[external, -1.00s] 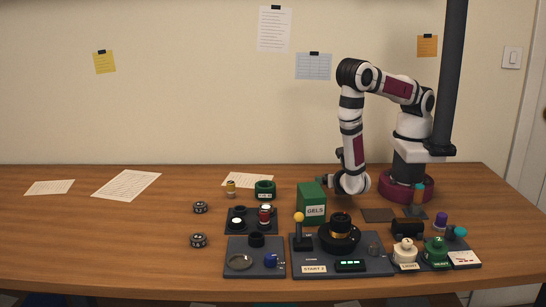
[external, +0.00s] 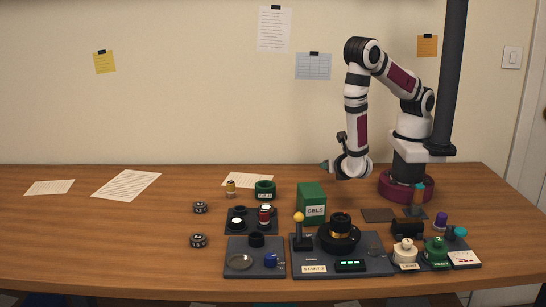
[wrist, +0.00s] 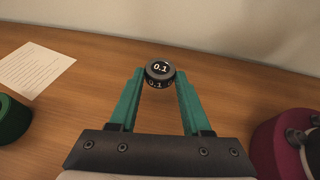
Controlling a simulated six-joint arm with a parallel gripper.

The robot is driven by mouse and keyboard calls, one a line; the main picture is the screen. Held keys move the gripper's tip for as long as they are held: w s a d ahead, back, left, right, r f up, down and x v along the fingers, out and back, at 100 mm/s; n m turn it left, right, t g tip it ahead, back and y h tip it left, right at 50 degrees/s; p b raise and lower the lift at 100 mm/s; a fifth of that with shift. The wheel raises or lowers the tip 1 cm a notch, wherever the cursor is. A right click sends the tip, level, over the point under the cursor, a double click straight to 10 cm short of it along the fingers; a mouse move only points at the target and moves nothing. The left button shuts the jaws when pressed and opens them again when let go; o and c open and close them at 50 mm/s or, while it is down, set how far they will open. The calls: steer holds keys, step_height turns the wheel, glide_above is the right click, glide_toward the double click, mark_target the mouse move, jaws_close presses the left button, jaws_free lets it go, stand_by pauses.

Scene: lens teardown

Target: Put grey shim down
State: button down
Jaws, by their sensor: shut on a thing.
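The shim, a dark grey disc marked 0.1 (wrist: 160,73), sits between the tips of the teal fingers in the wrist view. My gripper (wrist: 160,84) is shut on it. In the external view my gripper (external: 324,167) is in the air behind and above the green GELS box, pointing left. The held shim cannot be made out clearly there. Two similar dark discs, one at the back (external: 200,207) and one at the front (external: 198,240), lie on the left part of the table.
The green GELS box (external: 312,204) stands below my gripper. Dark trays (external: 238,269) with parts fill the front. Paper sheets (external: 127,185) lie at the back left; bare wood surrounds them.

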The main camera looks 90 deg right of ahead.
mark_target(224, 179)
step_height(224, 179, up, 5)
steer(key=w+f+n+t, duration=0.1)
steer(key=w, duration=0.4)
steer(key=w+n+t+y, duration=0.1)
steer(key=w+n+t, duration=0.1)
steer(key=w, duration=0.4)
steer(key=w+f+n+t, duration=0.1)
steer(key=w+t, duration=0.1)
steer(key=w, duration=0.4)
steer(key=shift+w+d+f+n+y, duration=0.15)
steer(key=shift+w+f+n+y, duration=0.15)
steer(key=shift+y, duration=0.1)
steer(key=w+d+r+n+t+y, duration=0.1)
steer(key=w+d+n+t+y, duration=0.15)
steer(key=w, duration=0.55)
steer(key=w+d+r+n+t+y, duration=0.2)
steer(key=w+d+n, duration=0.1)
steer(key=w, duration=0.5)
steer(key=shift+y, duration=0.25)
step_height(224, 179, down, 10)
steer(key=shift+w+a+r, duration=0.15)
steer(key=shift+c, duration=1.8)
jaws_free()
